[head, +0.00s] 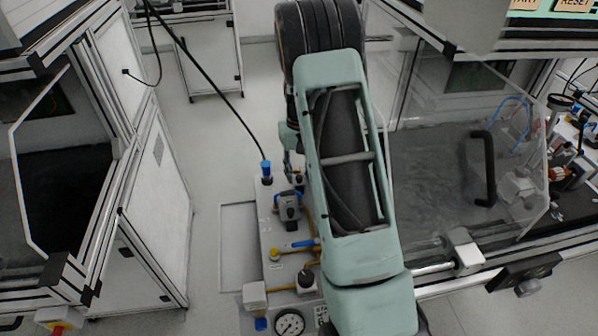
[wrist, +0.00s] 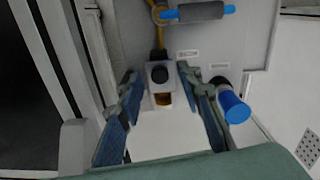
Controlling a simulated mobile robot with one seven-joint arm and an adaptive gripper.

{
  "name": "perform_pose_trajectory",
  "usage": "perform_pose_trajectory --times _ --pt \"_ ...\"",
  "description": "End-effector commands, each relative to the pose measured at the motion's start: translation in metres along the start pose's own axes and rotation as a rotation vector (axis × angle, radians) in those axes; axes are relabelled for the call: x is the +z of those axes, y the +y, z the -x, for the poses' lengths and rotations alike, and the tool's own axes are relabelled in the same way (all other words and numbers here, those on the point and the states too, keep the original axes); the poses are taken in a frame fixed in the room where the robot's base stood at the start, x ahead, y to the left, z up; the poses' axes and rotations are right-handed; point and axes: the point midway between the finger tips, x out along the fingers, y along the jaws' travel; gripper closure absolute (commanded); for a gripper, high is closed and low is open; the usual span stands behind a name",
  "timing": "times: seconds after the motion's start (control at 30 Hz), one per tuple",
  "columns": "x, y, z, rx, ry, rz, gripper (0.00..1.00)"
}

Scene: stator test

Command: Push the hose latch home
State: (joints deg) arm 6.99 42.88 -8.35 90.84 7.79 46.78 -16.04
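In the wrist view, my gripper (wrist: 158,73) is open, with one finger on each side of a pale block (wrist: 150,101). The block has a round black knob (wrist: 159,74) and a brass-coloured opening below it. No contact is visible between the fingers and the block. I cannot tell whether this block is the hose latch. A blue cylinder (wrist: 235,107) lies just right of the right finger. In the head view, a black hose (head: 222,98) runs down to a blue connector (head: 266,170) on the grey panel (head: 263,215). My arm hides most of my gripper there.
A clear-doored enclosure (head: 455,150) stands to the right. A grey cabinet (head: 150,190) stands to the left, with open floor between it and the panel.

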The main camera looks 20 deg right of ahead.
Motion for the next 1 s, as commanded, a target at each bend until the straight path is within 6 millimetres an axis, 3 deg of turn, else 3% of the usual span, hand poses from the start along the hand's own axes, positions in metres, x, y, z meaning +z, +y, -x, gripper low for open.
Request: perform_pose_trajectory --times 0.17,0.6,0.8,1.0 --pt "-0.001 0.000 0.017 0.001 0.004 0.000 0.67" --pt "-0.001 0.000 0.103 0.001 0.003 0.000 0.67" --pt "0.000 0.000 0.119 0.001 0.002 0.000 0.67" --pt "0.000 0.000 0.120 0.000 0.001 0.000 0.67"
